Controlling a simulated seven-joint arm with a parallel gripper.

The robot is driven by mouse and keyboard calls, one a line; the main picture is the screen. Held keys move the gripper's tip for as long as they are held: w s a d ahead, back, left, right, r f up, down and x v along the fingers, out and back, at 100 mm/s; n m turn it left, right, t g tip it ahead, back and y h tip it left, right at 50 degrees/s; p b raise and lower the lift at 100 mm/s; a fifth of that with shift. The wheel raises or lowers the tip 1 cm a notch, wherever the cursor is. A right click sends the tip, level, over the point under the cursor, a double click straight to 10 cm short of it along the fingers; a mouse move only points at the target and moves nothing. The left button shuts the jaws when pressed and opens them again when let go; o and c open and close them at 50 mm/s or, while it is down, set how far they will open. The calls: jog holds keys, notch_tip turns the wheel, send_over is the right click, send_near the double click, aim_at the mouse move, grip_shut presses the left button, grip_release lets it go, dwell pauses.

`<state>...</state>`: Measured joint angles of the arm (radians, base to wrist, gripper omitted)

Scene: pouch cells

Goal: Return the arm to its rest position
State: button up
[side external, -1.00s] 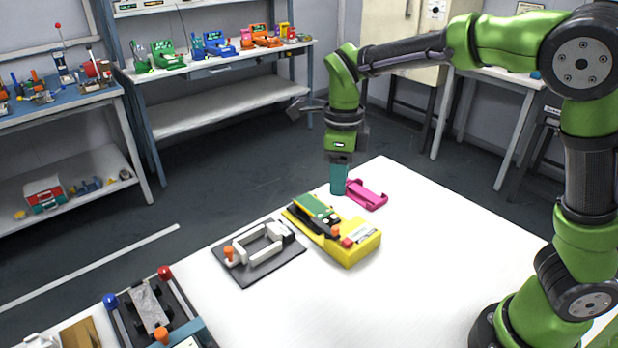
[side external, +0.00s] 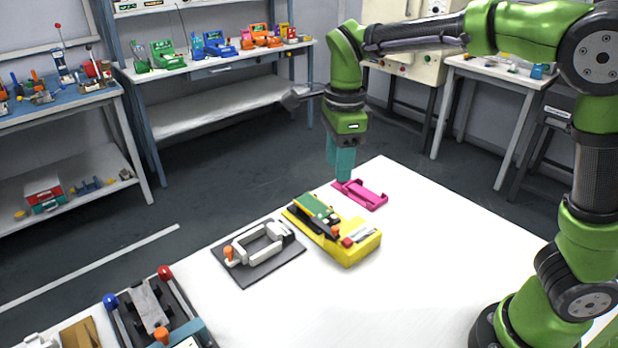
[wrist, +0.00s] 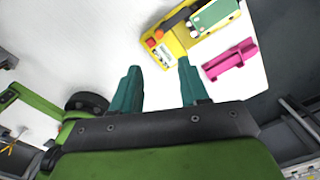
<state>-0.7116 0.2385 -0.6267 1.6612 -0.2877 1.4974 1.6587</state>
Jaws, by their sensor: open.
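My gripper (side external: 341,172) is in the side external view, above the far edge of the white table (side external: 440,245). Its teal fingers point down, spread apart, with nothing between them. They also show open and empty in the wrist view (wrist: 160,72), over bare white table. A pink cradle (side external: 362,194) lies just below and beside the fingers in the side view. It shows to the right of the fingers in the wrist view (wrist: 230,60). I see no contact between the fingers and the cradle.
A yellow device (side external: 345,248) with a green board stands near the cradle. Left of it is a dark plate with a white frame and orange knob (side external: 229,253). A fixture with blue and red knobs (side external: 165,273) is at the lower left. The table's right side is clear.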

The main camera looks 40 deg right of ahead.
jog(key=s+d+r+n+t+y, duration=0.1)
jog(key=s+d+n+t, duration=0.1)
jog(key=s+n, duration=0.6)
jog(key=s+d+r+n+t+y, duration=0.1)
jog(key=s+d+n+t, duration=0.1)
jog(key=s+n+t, duration=0.2)
jog(key=shift+s+r+n+t, duration=0.15)
jog(key=shift+s+n+t, duration=0.25)
jog(key=shift+s+n, duration=2.4)
